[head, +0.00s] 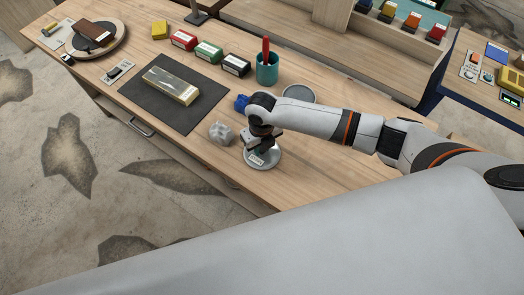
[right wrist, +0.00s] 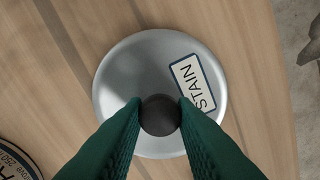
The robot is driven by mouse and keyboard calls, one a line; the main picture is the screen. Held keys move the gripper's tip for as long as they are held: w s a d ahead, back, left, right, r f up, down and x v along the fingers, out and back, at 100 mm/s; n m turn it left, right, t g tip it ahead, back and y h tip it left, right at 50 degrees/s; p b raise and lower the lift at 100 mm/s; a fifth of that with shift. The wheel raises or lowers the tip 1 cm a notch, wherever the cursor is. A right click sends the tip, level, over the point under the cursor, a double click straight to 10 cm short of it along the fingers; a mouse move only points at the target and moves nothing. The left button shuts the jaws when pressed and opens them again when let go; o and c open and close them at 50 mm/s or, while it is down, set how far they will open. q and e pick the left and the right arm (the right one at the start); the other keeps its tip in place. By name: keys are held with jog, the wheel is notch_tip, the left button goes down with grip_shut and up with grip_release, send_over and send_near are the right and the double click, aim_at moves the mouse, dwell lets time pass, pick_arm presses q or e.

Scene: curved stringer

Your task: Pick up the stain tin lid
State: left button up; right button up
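The stain tin lid (right wrist: 125,75) is a round, pale grey metal disc with a white STAIN label and a dark round knob (right wrist: 160,115) at its centre. In the head view the lid (head: 275,160) is near the front edge of the wooden bench. My right gripper (right wrist: 160,112) comes down from above, its two green fingers against opposite sides of the knob. It looks shut on the knob. In the head view my right gripper (head: 262,146) hides part of the lid. I cannot tell whether the lid is resting or slightly raised. My left gripper is not in view.
A crumpled grey rag (head: 221,132) lies just left of the lid. A blue item (head: 241,103) and a round grey disc (head: 300,94) are behind it. A teal cup (head: 267,70) stands farther back. A dark mat (head: 150,104) holds a block. Bench right of the lid is clear.

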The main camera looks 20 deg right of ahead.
jog(key=shift+c, duration=1.3)
jog(key=shift+r, duration=0.1)
